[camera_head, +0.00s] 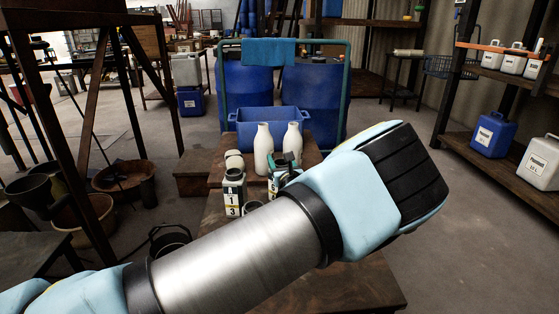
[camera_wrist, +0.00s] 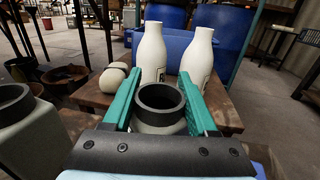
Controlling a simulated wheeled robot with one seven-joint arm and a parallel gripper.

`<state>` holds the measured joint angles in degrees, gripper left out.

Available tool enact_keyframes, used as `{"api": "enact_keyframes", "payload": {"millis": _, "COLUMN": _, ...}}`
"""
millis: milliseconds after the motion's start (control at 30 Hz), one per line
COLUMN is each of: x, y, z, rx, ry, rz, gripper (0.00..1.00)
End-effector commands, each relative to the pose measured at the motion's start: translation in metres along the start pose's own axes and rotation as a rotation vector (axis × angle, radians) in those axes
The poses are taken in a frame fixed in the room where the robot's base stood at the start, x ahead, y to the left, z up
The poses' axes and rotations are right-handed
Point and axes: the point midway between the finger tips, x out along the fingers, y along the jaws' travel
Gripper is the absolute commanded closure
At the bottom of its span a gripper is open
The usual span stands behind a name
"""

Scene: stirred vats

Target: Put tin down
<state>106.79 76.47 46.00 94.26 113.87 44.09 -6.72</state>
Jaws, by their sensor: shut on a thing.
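My gripper (camera_wrist: 159,84) is shut on a pale tin (camera_wrist: 160,124) with a dark round rim; its green fingers lie on both sides of the tin's neck. In the head view my gripper (camera_head: 284,164) shows just past my arm, and my arm hides most of the held tin. I cannot tell whether the tin's base touches the wooden table (camera_head: 340,286). Another tin (camera_head: 234,194), labelled 1 and 3, stands upright to its left; it also shows at the left of the wrist view (camera_wrist: 28,140).
Two white bottles (camera_head: 263,151) (camera_head: 293,141) stand just beyond the held tin. Small pale rounded things (camera_wrist: 114,76) lie left of them. A blue crate (camera_head: 245,131) and blue drums (camera_head: 314,96) stand behind. A dark open pot (camera_head: 170,239) sits at the near left.

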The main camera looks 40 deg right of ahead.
Motion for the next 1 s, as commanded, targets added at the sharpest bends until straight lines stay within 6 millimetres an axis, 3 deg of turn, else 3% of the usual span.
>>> {"api": "enact_keyframes", "payload": {"millis": 33, "x": 0.0, "y": 0.0, "z": -0.002, "rx": 0.0, "ry": 0.0, "rz": 0.0, "gripper": 1.0}}
{"api": "enact_keyframes", "payload": {"millis": 67, "x": 0.0, "y": 0.0, "z": -0.002, "rx": 0.0, "ry": 0.0, "rz": 0.0, "gripper": 0.38}}
{"api": "enact_keyframes", "payload": {"millis": 300, "x": 0.0, "y": 0.0, "z": -0.001, "rx": 0.0, "ry": 0.0, "rz": 0.0, "gripper": 0.12}}
{"api": "enact_keyframes", "payload": {"millis": 667, "x": -0.005, "y": 0.0, "z": 0.001, "rx": 0.001, "ry": 0.001, "rz": 0.0, "gripper": 0.12}}
{"api": "enact_keyframes", "payload": {"millis": 1000, "x": -0.071, "y": -0.001, "z": 0.002, "rx": 0.001, "ry": 0.003, "rz": -0.002, "gripper": 0.12}}
